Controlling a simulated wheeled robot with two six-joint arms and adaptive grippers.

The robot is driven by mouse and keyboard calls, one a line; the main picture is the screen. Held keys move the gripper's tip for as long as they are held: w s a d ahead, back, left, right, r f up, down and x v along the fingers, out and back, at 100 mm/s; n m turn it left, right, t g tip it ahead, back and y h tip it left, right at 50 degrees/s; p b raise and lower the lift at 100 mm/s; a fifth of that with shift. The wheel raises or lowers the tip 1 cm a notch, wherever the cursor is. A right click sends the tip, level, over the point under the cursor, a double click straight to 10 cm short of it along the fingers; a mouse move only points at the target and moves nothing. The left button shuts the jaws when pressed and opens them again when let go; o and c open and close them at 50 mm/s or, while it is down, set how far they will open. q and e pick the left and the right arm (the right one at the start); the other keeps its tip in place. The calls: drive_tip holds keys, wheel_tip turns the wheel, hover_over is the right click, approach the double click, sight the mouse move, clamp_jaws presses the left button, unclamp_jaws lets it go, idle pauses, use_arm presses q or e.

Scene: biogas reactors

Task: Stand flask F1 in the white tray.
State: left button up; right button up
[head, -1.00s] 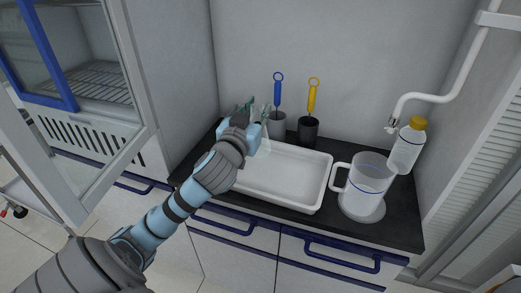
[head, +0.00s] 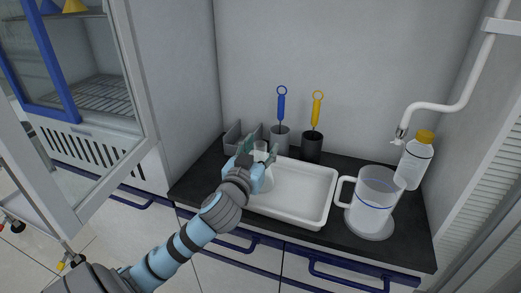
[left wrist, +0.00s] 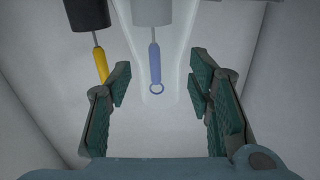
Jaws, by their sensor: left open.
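A clear glass flask (head: 261,147) appears to stand upright in the left end of the white tray (head: 318,218). My left gripper and wrist hide part of its base, and no label on it can be read. My left gripper (head: 262,154) is open, low over the tray's left end, with its fingers around the flask. In the left wrist view, the see-through flask (left wrist: 178,60) shows upside down between the spread fingers (left wrist: 160,80), with a gap on both sides. My right gripper is not in view.
A grey rack (head: 236,135) stands behind the tray's left end. A blue-handled brush (head: 281,105) and a yellow-handled brush (head: 317,108) stand in holders behind it. A large jug (head: 372,200) and a yellow-capped bottle (head: 415,162) stand right. The tray's right part is empty.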

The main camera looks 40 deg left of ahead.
use_arm(q)
drive_tip(key=v, duration=0.5)
drive_tip(key=shift+s+d+p, duration=0.15)
drive_tip(key=shift+s+p, duration=0.15)
drive_tip(key=p+v, duration=0.4)
drive_tip(key=v, duration=0.2)
drive_tip(key=shift+p, duration=0.4)
drive_tip(key=shift+s, duration=0.2)
